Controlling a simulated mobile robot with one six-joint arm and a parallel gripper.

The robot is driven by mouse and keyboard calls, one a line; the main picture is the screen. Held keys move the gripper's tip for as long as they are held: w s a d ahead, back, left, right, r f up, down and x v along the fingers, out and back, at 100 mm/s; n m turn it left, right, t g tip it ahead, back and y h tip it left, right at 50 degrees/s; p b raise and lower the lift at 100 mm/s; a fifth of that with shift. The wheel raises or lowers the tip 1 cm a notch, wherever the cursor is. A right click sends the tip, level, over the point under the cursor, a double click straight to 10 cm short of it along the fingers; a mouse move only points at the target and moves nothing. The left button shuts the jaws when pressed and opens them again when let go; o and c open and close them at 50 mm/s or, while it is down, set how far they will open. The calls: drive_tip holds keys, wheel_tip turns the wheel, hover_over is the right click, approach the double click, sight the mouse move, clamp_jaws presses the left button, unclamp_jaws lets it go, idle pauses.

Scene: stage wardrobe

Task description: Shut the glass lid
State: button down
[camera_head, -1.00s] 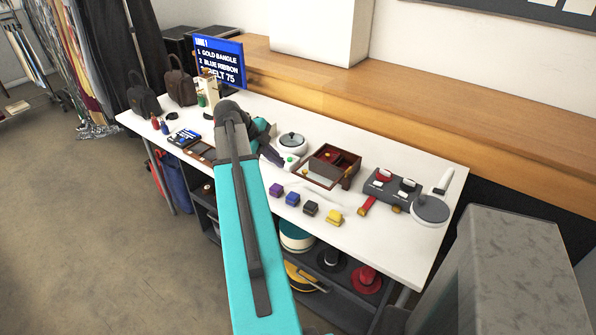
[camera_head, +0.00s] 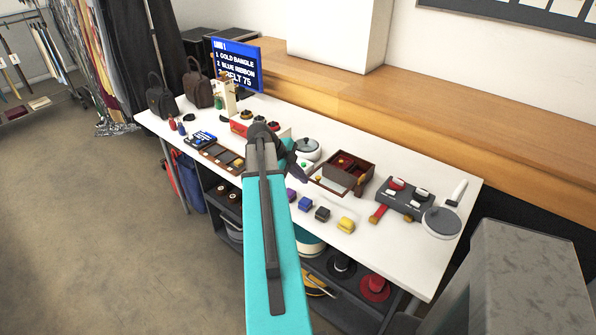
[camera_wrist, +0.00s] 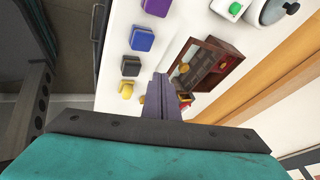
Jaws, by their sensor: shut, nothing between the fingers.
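A dark wooden box (camera_head: 352,165) with a red-lined interior sits on the white table, in the middle right of the head view. A wood-framed pale pane (camera_head: 334,179), apparently the glass lid, stands open at its front left. In the wrist view, the box (camera_wrist: 222,66) is right of centre, with the framed see-through pane (camera_wrist: 183,54) on its left side and a small brass knob near it.
Purple, blue, black and yellow blocks (camera_head: 345,225) line the table's front edge, close to my arm. A white lidded pot (camera_head: 307,149) stands behind my gripper. A grey tray (camera_head: 400,195) and a round grey disc (camera_head: 441,222) lie to the right.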

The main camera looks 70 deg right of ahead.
sight(319, 184)
drive_tip(key=p+x, duration=0.1)
drive_tip(key=x, duration=0.2)
drive_tip(key=shift+d, duration=0.2)
drive_tip(key=shift+s+d+f+p, duration=0.15)
drive_tip(key=shift+d+p, duration=0.15)
drive_tip(key=shift+d, duration=0.3)
drive_tip(key=shift+d+f+p, duration=0.15)
drive_tip(key=shift+d+p, duration=0.1)
drive_tip(key=shift+d, duration=0.3)
drive_tip(key=shift+s+d+f+p, duration=0.15)
drive_tip(key=shift+d+p, duration=0.15)
drive_tip(key=shift+d, duration=0.3)
drive_tip(key=shift+w, duration=0.1)
